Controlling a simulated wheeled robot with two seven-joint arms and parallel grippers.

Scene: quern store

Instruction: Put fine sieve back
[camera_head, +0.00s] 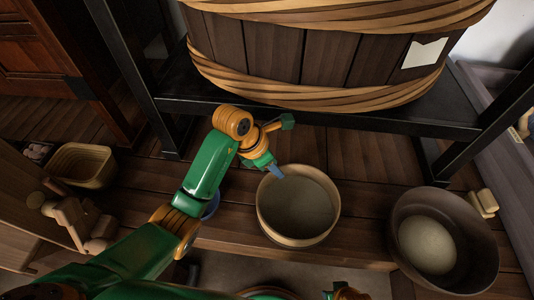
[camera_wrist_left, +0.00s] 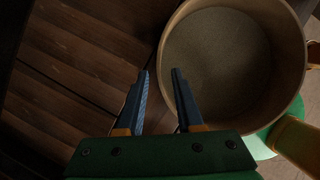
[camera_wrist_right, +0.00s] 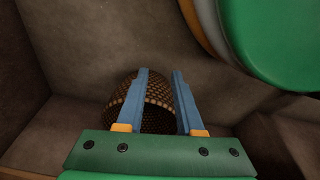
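The round wooden-rimmed sieve (camera_head: 265,220) stands on the plank floor at the middle in the head view, a fine grey mesh across its inside. It also shows at the upper right of the left wrist view (camera_wrist_left: 225,60). I cannot tell whether it is the fine one. My left gripper (camera_head: 276,171) is at its far-left rim. Its blue fingers are apart, with the rim edge appearing between them in the left wrist view; contact is unclear. My right gripper (camera_wrist_right: 160,75) is open, low down, with a dark woven round thing (camera_wrist_right: 158,117) behind its fingers.
A dark bowl (camera_head: 470,240) with pale contents stands to the right, a pale block (camera_head: 484,203) beside it. A large banded tub (camera_head: 320,50) sits on a black frame (camera_head: 390,122) behind. A yellowish basket (camera_head: 82,165) and wooden furniture (camera_head: 25,210) are at left.

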